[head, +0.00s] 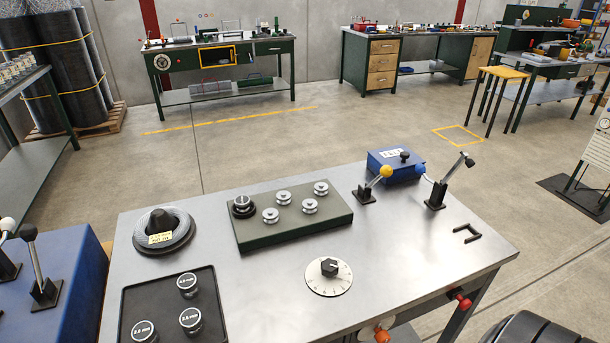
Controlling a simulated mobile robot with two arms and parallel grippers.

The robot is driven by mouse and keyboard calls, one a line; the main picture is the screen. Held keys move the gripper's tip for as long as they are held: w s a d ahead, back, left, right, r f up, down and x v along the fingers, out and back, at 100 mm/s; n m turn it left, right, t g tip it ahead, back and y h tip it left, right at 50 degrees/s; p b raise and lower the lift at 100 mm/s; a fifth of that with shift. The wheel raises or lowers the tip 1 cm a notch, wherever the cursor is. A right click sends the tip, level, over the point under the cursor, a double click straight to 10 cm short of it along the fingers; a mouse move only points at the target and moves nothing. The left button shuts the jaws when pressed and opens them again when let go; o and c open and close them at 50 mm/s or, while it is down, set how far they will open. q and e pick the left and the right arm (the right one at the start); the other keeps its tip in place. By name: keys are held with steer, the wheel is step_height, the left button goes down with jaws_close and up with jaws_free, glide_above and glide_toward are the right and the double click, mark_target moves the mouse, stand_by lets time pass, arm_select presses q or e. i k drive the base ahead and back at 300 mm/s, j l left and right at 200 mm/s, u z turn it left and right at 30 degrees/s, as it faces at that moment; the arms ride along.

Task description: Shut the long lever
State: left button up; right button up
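On the right of the grey metal table, a lever with a long metal rod and dark grip (453,172) leans up to the right from a black base. A rod with a blue knob (421,169) stands close to its left and seems to meet the same base. On the blue surface at left, a lever with a black knob (36,262) stands nearly upright, beside a partly cut-off one with a white knob (7,224). Neither of my grippers shows.
The grey table (240,290) carries a green block with several metal spools (300,231), a black tray with labelled weights (150,300), a dial (329,275), a blue box (395,165), a coil (163,232) and a black handle (467,234). The floor behind is open.

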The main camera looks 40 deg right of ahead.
mark_target(386, 170)
steer(key=z, duration=1.65)
steer(key=l+u, duration=0.15)
steer(key=u, duration=0.2)
